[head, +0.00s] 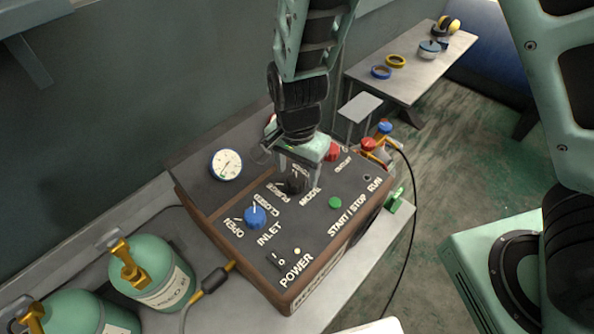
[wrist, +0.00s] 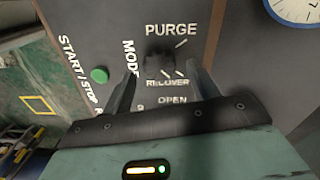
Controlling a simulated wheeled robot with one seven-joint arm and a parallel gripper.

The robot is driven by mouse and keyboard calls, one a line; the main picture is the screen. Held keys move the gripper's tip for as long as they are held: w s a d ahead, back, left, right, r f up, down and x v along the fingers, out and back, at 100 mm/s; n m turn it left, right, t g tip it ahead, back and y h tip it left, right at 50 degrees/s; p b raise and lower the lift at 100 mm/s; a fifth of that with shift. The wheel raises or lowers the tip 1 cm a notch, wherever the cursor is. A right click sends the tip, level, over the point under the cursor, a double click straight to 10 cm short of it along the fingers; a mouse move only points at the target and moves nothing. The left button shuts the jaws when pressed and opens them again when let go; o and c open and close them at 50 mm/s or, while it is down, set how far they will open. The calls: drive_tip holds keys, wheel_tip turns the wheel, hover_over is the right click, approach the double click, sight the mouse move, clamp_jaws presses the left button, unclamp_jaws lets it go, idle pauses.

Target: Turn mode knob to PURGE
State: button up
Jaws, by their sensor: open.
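The mode knob (wrist: 159,66) is a black knob on the dark control panel, with the word PURGE above it and RECOVER below it in the wrist view. My gripper (wrist: 160,78) is open, with one finger on each side of the knob; I cannot tell if they touch it. The knob's pointer is too dark to read. In the head view my gripper (head: 292,182) points down over the MODE area of the recovery machine (head: 318,232) and largely hides the knob.
A blue INLET knob (head: 255,217), a green START/STOP button (head: 335,202), a POWER switch (head: 278,260) and a gauge (head: 226,165) share the panel. Green cylinders (head: 152,272) stand at the left. A red-handled valve (head: 368,144) is on the far side.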

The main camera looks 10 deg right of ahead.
drive_tip(key=shift+f, duration=0.7)
drive_tip(key=c, duration=1)
